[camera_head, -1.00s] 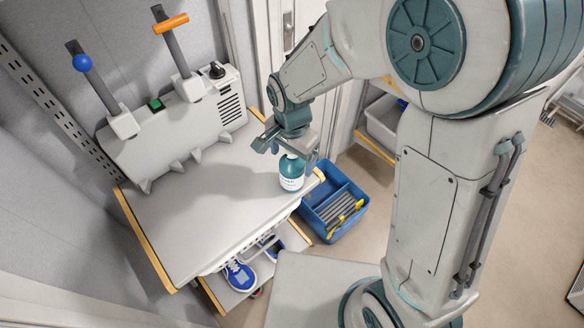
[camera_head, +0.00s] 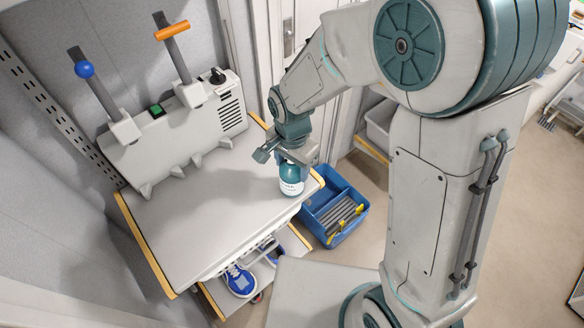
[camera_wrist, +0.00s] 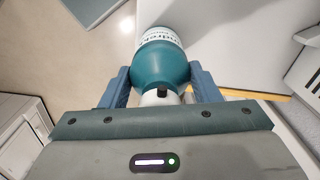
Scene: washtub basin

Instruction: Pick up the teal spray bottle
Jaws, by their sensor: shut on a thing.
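The teal spray bottle (camera_head: 291,181) has a white label and stands upright at the right corner of the grey tabletop (camera_head: 200,230). My gripper (camera_head: 288,160) comes down over it from above and is shut on its upper part. In the wrist view, the bottle (camera_wrist: 160,62) lies between the two blue fingers of my gripper (camera_wrist: 158,88), one on each side of its teal shoulder. Its neck and top are partly hidden by the gripper. I cannot tell whether its base is clear of the tabletop.
A grey machine with two levers (camera_head: 175,130) stands at the back of the table. A blue tote (camera_head: 334,212) sits right of the table, below its top. Blue shoes (camera_head: 240,281) lie on a lower shelf. The tabletop's middle and front are clear.

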